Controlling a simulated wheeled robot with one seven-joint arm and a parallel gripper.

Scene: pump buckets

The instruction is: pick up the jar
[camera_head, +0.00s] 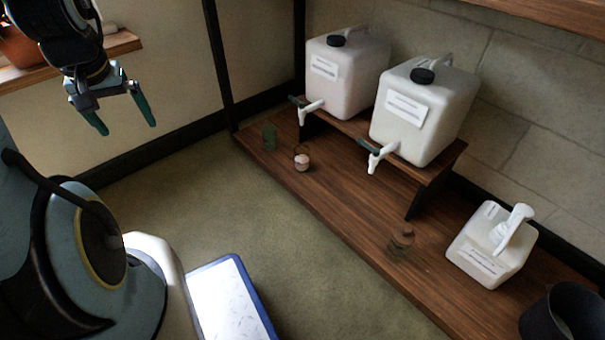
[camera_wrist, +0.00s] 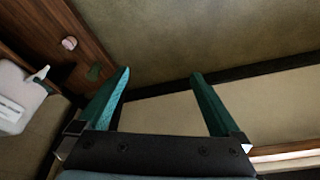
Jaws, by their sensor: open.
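Several small vessels stand on the low wooden shelf (camera_head: 345,215), and I cannot tell for sure which is the jar. A clear glass jar with pinkish-white contents (camera_head: 302,159) stands near the shelf's left end; it also shows in the wrist view (camera_wrist: 69,43). A green glass (camera_head: 269,137) stands to its left and shows in the wrist view too (camera_wrist: 94,73). A brownish see-through glass (camera_head: 402,241) stands further right. My gripper (camera_head: 126,122) is open and empty, high at the upper left, well apart from all of them. Its two green fingers show in the wrist view (camera_wrist: 161,75).
Two white canisters with taps (camera_head: 345,75) (camera_head: 424,110) stand on a raised wooden step behind the vessels. A white jug (camera_head: 492,245) and a dark bucket (camera_head: 562,315) are at the right. A blue-edged white tray (camera_head: 232,300) is at the bottom.

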